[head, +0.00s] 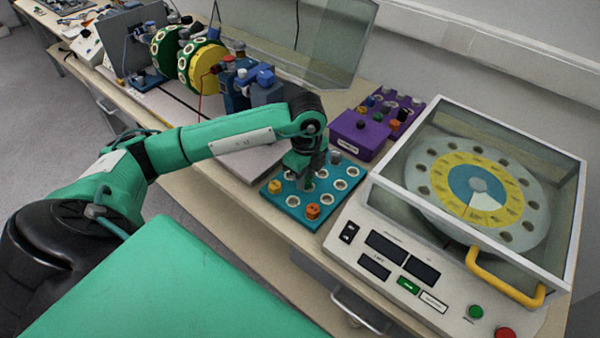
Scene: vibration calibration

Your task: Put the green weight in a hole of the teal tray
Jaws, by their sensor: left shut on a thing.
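The teal tray (290,212) lies on the bench in front of me and has several light-rimmed holes. My left gripper (308,180) points down over the middle of the tray, shut on the green weight (309,185). Only a little of the green weight shows below the fingers; I cannot tell whether it is in a hole or just above one. Two orange weights (313,211) sit at the tray's near and left sides, and a grey weight (335,157) sits at its far side. My right gripper is not in view.
A purple box (361,134) with several coloured knobs or weights stands behind the tray. A white machine with a clear cover (530,150) and yellow handle (505,281) stands close on the right. Green and yellow discs (200,65) on a rig stand at the back left.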

